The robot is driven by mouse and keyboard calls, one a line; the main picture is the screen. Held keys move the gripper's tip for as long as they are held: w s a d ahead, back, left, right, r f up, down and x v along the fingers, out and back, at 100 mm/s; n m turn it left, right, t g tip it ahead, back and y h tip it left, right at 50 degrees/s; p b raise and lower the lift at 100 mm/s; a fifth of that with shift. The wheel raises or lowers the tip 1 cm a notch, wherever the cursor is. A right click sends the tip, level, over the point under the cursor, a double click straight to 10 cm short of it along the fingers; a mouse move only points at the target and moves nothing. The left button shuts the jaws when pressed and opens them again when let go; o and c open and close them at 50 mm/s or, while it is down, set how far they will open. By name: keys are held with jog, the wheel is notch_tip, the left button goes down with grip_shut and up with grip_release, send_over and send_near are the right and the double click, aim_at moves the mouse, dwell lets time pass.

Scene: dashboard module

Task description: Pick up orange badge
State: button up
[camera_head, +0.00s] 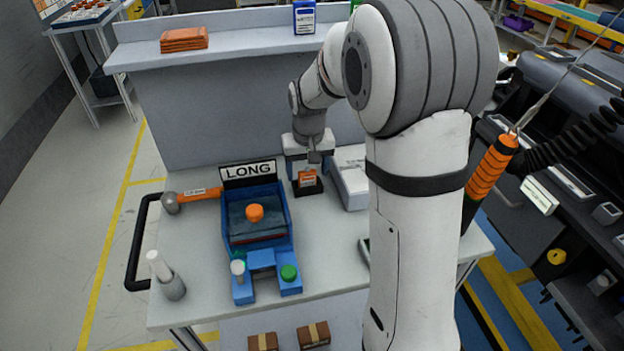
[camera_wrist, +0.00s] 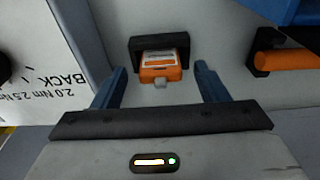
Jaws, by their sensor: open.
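The orange badge (camera_head: 307,178) stands in a small black holder (camera_head: 308,188) on the cart top, right of the LONG sign. In the wrist view the orange badge (camera_wrist: 160,66) has a pale printed label and a small grey clip, and its black holder (camera_wrist: 135,46) is behind it. My gripper (camera_head: 308,163) is just above and behind the badge in the head view. In the wrist view my gripper (camera_wrist: 161,84) is open, its two blue fingers on either side of the badge with gaps. No contact shows.
A white box (camera_head: 350,178) stands close right of the holder. The blue fixture (camera_head: 284,215) with the LONG sign (camera_head: 248,171) is close on the left, with an orange-handled hammer (camera_head: 190,196) beyond. A raised shelf (camera_head: 240,48) runs behind.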

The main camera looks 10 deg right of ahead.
jog(key=shift+w+f, duration=0.1)
jog(key=shift+f, duration=0.8)
jog(key=c, duration=1.1)
